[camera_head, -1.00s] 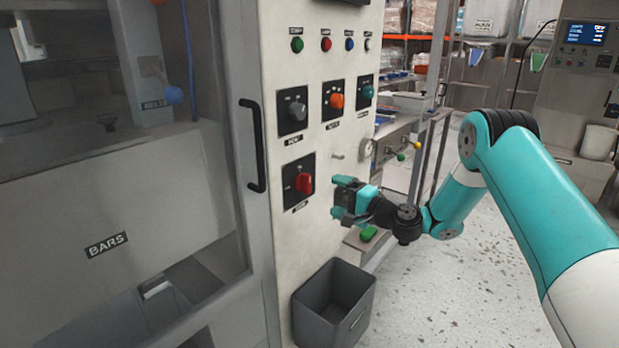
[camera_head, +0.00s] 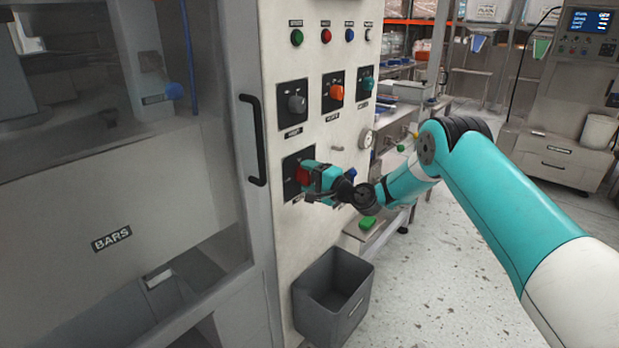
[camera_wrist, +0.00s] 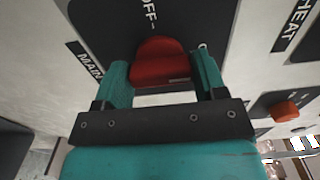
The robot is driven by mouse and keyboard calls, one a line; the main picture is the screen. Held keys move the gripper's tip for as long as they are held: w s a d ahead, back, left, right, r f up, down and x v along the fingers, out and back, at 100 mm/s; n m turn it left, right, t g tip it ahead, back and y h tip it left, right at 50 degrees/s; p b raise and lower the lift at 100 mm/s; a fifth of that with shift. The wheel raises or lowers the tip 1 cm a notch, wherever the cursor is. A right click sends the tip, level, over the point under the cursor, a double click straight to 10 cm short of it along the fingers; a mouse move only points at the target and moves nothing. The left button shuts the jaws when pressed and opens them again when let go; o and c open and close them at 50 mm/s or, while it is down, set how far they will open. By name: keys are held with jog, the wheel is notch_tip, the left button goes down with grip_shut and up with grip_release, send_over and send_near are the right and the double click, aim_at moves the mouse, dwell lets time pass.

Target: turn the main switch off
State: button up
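The main switch, a red rotary knob (camera_head: 302,175) on a dark square plate, sits low on the machine's pale front panel. In the wrist view the red knob (camera_wrist: 160,65) lies between my fingertips, with "OFF" lettered on the plate above it and part of a "MAIN" label at left. My gripper (camera_head: 312,181) is at the knob, its fingers partly hiding it in the head view. In the wrist view my gripper (camera_wrist: 162,82) is open, one teal finger on each side of the knob. I cannot tell whether the fingers touch it.
Above are a grey knob (camera_head: 296,104), an orange knob (camera_head: 336,92) and a teal knob (camera_head: 368,83), with small buttons higher up. A black door handle (camera_head: 254,140) stands to the left. A dark bin (camera_head: 333,296) sits below. Floor at right is clear.

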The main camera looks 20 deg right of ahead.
jog(key=c, duration=0.4)
jog(key=shift+f+b, duration=0.1)
jog(key=shift+b, duration=0.2)
jog(key=n+b, duration=0.1)
jog(key=b, duration=0.1)
jog(key=n+b, duration=0.2)
jog(key=b, duration=0.1)
jog(key=shift+f+n, duration=0.25)
jog(key=shift+n, duration=0.05)
jog(key=n+b, duration=0.4)
jog(key=b, duration=0.3)
jog(key=shift+n, duration=0.3)
jog(key=n+b, duration=0.6)
jog(key=b, duration=0.3)
jog(key=shift+b, duration=0.4)
jog(key=n+b, duration=0.2)
jog(key=b, duration=0.1)
jog(key=shift+r+n+b, duration=0.2)
jog(key=shift+n+b, duration=0.6)
jog(key=shift+b, duration=0.05)
jog(key=shift+r, duration=0.1)
